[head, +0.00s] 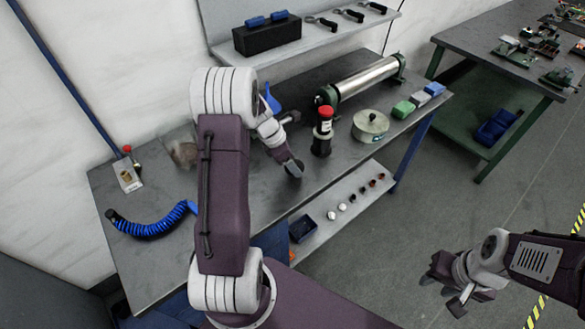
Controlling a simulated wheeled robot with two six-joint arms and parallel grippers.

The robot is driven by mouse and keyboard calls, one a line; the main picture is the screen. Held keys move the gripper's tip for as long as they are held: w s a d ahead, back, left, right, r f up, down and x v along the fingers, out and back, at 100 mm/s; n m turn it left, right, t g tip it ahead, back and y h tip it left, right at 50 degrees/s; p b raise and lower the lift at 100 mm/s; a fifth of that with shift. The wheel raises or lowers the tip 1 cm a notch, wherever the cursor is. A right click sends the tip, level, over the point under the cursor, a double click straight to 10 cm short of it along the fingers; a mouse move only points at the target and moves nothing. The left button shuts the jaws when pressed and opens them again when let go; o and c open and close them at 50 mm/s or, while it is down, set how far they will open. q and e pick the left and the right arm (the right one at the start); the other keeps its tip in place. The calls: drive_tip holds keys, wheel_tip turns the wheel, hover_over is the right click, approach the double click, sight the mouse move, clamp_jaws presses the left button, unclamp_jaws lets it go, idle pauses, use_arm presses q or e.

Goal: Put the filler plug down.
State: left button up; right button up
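My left gripper (288,162) is low over the middle of the grey workbench (265,200), left of a black bottle with a red cap (323,130). A dark rounded shape shows at its tip. I cannot tell whether this is a finger or the filler plug, nor whether the fingers are open or shut. I cannot pick out the filler plug for certain anywhere. My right gripper (441,291) is out over the floor at the lower right, away from the bench, with its fingers apart and nothing visible between them.
A blue coiled hose (150,228) lies at left. The bench front is clear.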

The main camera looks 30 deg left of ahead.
use_arm(q)
wheel_tip(320, 180, down, 3)
drive_tip(key=shift+f, duration=0.1)
drive_tip(key=shift+w+a, duration=0.1)
drive_tip(key=o, duration=1.4)
drive_tip(key=shift+c, duration=0.2)
drive_tip(key=shift+f, duration=0.1)
